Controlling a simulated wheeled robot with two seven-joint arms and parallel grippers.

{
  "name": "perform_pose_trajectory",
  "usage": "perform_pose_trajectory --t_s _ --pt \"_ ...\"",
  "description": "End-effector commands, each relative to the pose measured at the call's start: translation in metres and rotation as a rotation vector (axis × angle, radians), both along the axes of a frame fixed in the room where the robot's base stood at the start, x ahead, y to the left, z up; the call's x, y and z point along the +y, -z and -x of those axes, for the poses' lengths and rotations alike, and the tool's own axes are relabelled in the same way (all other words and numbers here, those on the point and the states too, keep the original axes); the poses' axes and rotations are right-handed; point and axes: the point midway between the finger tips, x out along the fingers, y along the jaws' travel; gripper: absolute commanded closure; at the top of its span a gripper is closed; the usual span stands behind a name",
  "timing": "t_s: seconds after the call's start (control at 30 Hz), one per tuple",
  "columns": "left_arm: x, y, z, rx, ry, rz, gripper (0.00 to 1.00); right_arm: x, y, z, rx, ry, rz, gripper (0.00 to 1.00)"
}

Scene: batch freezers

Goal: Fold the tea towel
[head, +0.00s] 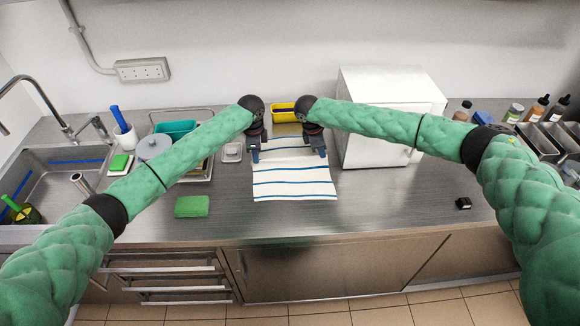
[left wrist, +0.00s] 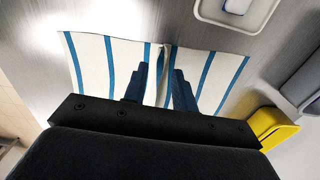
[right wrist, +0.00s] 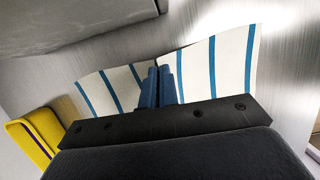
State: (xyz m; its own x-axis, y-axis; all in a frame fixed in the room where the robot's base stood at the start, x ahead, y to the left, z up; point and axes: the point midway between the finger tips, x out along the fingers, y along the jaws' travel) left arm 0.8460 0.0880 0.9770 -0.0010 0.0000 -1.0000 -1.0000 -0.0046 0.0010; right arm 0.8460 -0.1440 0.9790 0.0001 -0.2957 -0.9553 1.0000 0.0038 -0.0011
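The tea towel (head: 293,182), white with blue stripes, lies on the steel counter with its near part spread flat. Its far part is between and under my grippers. My left gripper (head: 255,154) is at the towel's far left side; in the left wrist view its fingers (left wrist: 160,78) are apart, with a raised ridge of towel (left wrist: 163,75) between them. My right gripper (head: 321,151) is at the far right side. In the right wrist view its fingers (right wrist: 159,80) are nearly together, and the towel (right wrist: 232,65) creases in between them. The cloth between the fingertips is mostly hidden.
A small black object (head: 463,203) lies far right. The counter in front is clear.

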Motion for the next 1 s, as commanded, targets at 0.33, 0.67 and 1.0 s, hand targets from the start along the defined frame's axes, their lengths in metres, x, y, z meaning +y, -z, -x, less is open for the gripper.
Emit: perform_pose_trajectory --t_s 0.33,0.67,1.0 --pt "0.0000 -0.0001 0.0000 0.000 0.000 0.000 0.45 0.0000 -0.0001 0.0000 0.000 0.000 0.000 1.00" --pt "0.0000 -0.0001 0.0000 0.000 0.000 0.000 0.21 0.0000 -0.0001 0.0000 0.000 0.000 0.000 1.00" --pt "0.0000 -0.0008 -0.0001 0.000 0.000 0.000 0.13 0.0001 -0.0005 0.0000 0.000 0.000 0.000 1.00"
